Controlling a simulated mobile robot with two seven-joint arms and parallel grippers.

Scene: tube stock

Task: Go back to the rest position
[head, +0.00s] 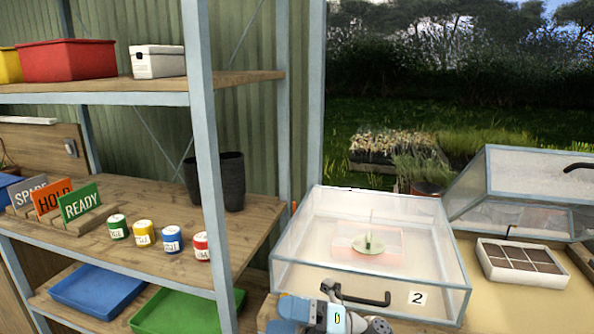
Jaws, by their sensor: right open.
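My right gripper (331,291) is at the bottom of the head view, by the left end of the black handle (375,301) on a clear-lidded box (446,305) marked 2. It is open, with nothing seen in it; I cannot tell whether it touches the handle. The box lid looks shut. Inside the box, a small green item stands on a pale round disc (368,252) over a pinkish tray. My left gripper is not in view.
A second clear lid (505,170) stands raised at right, above a sectioned tray (525,255). At left, shelving with a grey post (207,150) holds several small cans, READY (80,205) and HOLD signs, a black pot (225,182), and blue (98,290) and green trays.

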